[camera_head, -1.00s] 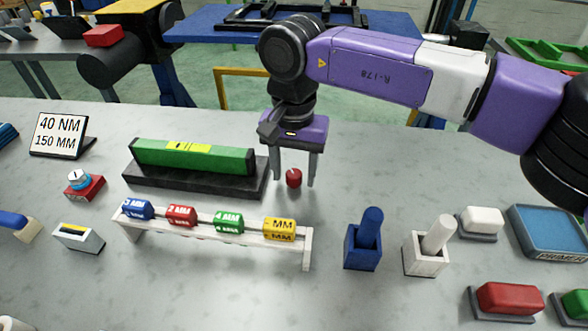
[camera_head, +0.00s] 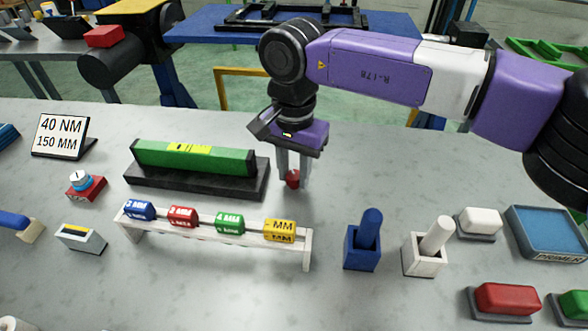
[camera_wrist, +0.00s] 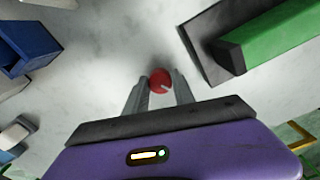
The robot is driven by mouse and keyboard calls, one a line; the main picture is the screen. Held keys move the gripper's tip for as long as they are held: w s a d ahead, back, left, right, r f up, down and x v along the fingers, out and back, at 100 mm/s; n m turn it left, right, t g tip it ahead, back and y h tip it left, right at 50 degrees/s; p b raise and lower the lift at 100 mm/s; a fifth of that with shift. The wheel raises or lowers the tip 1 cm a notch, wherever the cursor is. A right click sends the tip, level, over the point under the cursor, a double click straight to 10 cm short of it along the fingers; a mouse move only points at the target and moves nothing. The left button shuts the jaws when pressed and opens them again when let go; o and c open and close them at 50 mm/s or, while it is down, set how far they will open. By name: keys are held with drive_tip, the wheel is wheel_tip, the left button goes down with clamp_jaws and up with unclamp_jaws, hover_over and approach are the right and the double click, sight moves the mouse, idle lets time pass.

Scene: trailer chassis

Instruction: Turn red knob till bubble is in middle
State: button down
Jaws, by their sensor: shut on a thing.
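The red knob (camera_head: 292,179) stands on the grey table just right of the spirit level's black base. My gripper (camera_head: 293,178) points down over it, with a finger on either side. In the wrist view the round red knob (camera_wrist: 160,81) sits between the two fingertips (camera_wrist: 160,88), and a pale mark shows on its top. My gripper is shut on it. The green spirit level (camera_head: 194,157) lies on its black base (camera_head: 195,181). Its yellow vial window (camera_head: 189,148) shows dark lines; the bubble is too small to place.
A white rack (camera_head: 215,238) with several coloured labelled blocks stands in front of the level. A blue holder (camera_head: 362,246) and a white holder (camera_head: 425,256) with pegs stand to the right. A sign (camera_head: 60,137) reads 40 NM, 150 MM.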

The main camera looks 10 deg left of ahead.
sight(294, 174)
drive_tip(key=m+p, duration=0.1)
drive_tip(key=m, duration=0.6)
drive_tip(key=shift+w+r, duration=0.1)
drive_tip(key=shift+r, duration=0.05)
drive_tip(key=m+p, duration=0.1)
drive_tip(key=m, duration=0.5)
drive_tip(key=shift+m, duration=0.4)
drive_tip(key=m+p, duration=0.1)
drive_tip(key=m, duration=0.6)
drive_tip(key=m+p, duration=0.1)
drive_tip(key=m, duration=0.5)
drive_tip(key=shift+m, duration=0.3)
drive_tip(key=c, duration=1.1)
unclamp_jaws()
drive_tip(key=shift+o, duration=0.2)
drive_tip(key=shift+r, duration=3.85)
